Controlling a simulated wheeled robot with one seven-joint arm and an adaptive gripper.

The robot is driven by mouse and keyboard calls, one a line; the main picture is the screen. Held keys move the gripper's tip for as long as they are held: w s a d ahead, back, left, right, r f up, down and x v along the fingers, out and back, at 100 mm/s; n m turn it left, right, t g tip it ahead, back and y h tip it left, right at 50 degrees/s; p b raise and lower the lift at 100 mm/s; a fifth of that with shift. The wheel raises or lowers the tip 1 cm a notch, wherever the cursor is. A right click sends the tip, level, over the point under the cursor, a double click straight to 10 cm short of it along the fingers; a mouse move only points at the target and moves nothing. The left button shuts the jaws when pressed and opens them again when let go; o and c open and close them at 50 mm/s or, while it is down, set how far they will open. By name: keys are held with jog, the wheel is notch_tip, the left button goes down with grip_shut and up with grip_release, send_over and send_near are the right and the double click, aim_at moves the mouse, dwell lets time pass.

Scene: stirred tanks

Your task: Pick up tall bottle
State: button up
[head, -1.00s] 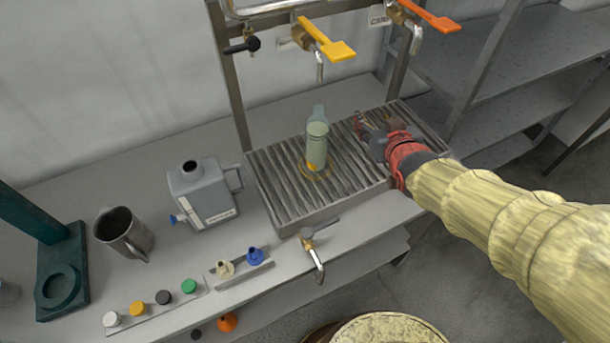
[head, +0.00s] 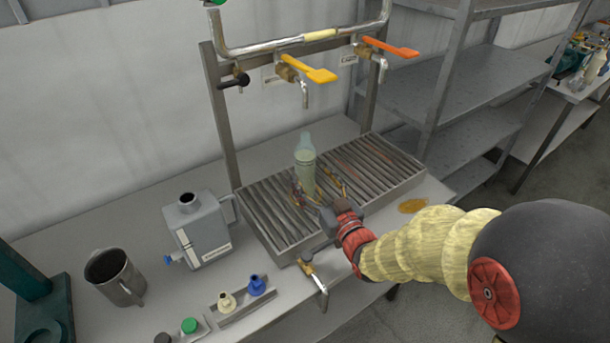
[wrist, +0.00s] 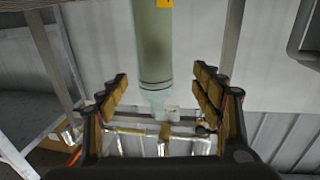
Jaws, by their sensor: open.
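The tall bottle (head: 305,171), pale green and translucent, stands upright on the ribbed drain grate (head: 385,183) in the head view. My gripper (head: 320,188) is open at the bottle's lower part, with one finger on each side as seen there. In the wrist view the bottle (wrist: 152,45) appears upside down, with its neck low in the picture and an orange mark at the top edge. It lies in line with the gap between the open fingers of my gripper (wrist: 161,76). I cannot tell whether either finger touches it.
Yellow (head: 310,70) and orange (head: 390,47) lever taps hang above the grate. A grey jug-like can (head: 200,230) and a metal mug (head: 115,275) stand to the left. A small front tap (head: 314,280) sits at the bench edge. An orange-brown patch (head: 412,206) lies right of the grate.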

aim_at(310, 169)
jog(key=x, duration=0.2)
jog(key=b+x, duration=0.1)
jog(key=x, duration=0.1)
jog(key=b+x, duration=0.1)
jog(key=x, duration=0.2)
jog(key=shift+w+d, duration=0.2)
jog(key=shift+d, duration=0.1)
jog(key=shift+c, duration=0.5)
jog(key=c, duration=1.5)
jog(key=shift+r, duration=0.15)
grip_shut()
